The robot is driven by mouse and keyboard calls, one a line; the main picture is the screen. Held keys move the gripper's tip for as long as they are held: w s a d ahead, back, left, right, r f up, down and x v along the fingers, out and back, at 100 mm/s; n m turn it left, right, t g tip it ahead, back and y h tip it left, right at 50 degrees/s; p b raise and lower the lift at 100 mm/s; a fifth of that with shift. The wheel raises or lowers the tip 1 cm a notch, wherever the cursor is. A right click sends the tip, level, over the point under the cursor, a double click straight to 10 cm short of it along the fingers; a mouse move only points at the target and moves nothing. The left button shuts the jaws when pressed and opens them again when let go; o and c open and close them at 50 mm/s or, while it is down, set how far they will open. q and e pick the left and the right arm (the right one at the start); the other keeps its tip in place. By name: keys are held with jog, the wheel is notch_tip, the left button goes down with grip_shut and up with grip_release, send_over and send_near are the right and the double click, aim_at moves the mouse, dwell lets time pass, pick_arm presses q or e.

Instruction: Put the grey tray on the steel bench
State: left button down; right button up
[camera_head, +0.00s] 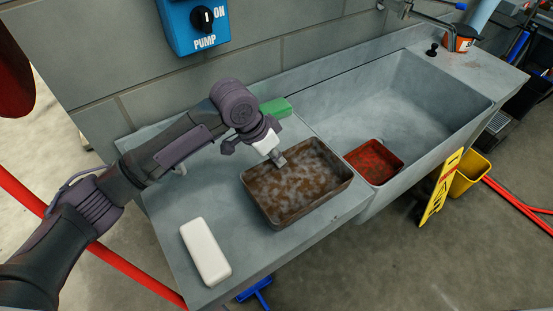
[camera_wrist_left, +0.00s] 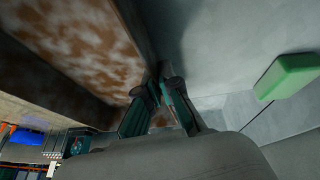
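The grey tray (camera_head: 256,208) is a rectangular tray with a dark rim and a brown, whitish-blotched inside. It lies level on or just above the grey bench top (camera_head: 185,200), left of the sink; a small gap underneath cannot be ruled out. My left gripper (camera_head: 279,160) is at the tray's far rim. In the left wrist view the two fingertips (camera_wrist_left: 160,88) straddle the tray wall (camera_wrist_left: 138,28) and look closed on it. The tray's blotched inside is left of the wall there. My right gripper is not in view.
A green block (camera_head: 276,108) lies behind the tray, and a white block (camera_head: 205,251) lies at the bench's front left. A red tray (camera_head: 374,161) is in the sink (camera_head: 400,100). A blue pump switch (camera_head: 195,24) hangs on the wall. A yellow sign (camera_head: 441,187) stands right of the sink.

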pick_arm(q)
notch_tip(320, 180, down, 2)
jog(key=shift+f, duration=0.1)
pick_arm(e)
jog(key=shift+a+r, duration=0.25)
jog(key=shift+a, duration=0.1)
pick_arm(q)
jog(key=c, duration=1.3)
grip_release()
jog(key=shift+f, duration=0.1)
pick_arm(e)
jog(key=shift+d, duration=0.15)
pick_arm(q)
jog(key=shift+a+r, duration=0.1)
jog(key=shift+r, duration=0.2)
jog(key=b+v, duration=0.1)
jog(key=v, duration=1)
jog(key=shift+a+r, duration=0.1)
jog(key=shift+r, duration=0.2)
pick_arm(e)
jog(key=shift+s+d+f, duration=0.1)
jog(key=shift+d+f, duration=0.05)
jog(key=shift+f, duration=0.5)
